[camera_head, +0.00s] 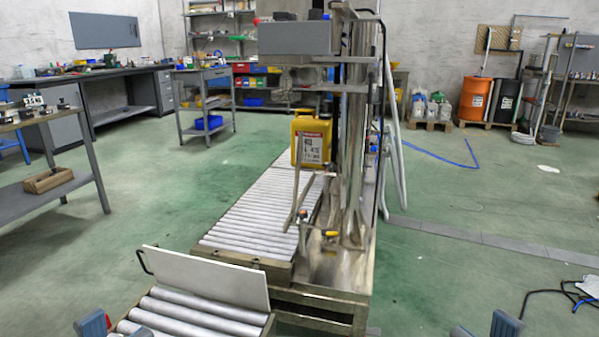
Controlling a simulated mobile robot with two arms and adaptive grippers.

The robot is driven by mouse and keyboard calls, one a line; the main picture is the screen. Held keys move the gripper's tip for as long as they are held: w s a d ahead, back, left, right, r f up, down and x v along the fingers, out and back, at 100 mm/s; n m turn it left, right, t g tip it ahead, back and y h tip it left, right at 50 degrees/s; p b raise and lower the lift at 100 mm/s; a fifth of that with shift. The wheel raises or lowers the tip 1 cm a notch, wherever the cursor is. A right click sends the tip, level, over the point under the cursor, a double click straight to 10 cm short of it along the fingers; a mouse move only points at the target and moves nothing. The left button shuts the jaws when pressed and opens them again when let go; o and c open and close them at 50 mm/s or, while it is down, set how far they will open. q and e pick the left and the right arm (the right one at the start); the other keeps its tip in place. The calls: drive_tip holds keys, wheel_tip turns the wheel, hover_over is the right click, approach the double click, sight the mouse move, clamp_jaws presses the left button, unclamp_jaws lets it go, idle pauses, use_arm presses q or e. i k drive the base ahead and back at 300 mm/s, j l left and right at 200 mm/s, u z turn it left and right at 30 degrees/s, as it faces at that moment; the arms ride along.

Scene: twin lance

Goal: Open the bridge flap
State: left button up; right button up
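The bridge flap appears to be the pale flat panel (208,278), standing up and slightly tilted between the near roller section (190,312) and the longer roller conveyor (255,212). A black handle (143,263) sticks out at its left edge. My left gripper (118,329) is at the bottom edge, in front of and below the panel, with its two fingertips apart. My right gripper (484,329) is at the bottom right, well away from the panel, its fingertips also apart. Both grippers are mostly cut off by the frame, and I see nothing between their fingers.
A yellow canister (311,140) stands on the far conveyor beside a tall metal machine column (355,150). A workbench (55,190) stands at the left. Black cable (550,293) lies on the floor at the right. Green floor is open on both sides of the conveyor.

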sight(247, 287)
drive_tip(key=i+j, duration=0.1)
drive_tip(key=j, duration=2.9)
drive_tip(key=i+j, duration=0.2)
drive_tip(key=j, duration=0.15)
drive_tip(key=i+j, duration=0.45)
drive_tip(key=j, duration=0.25)
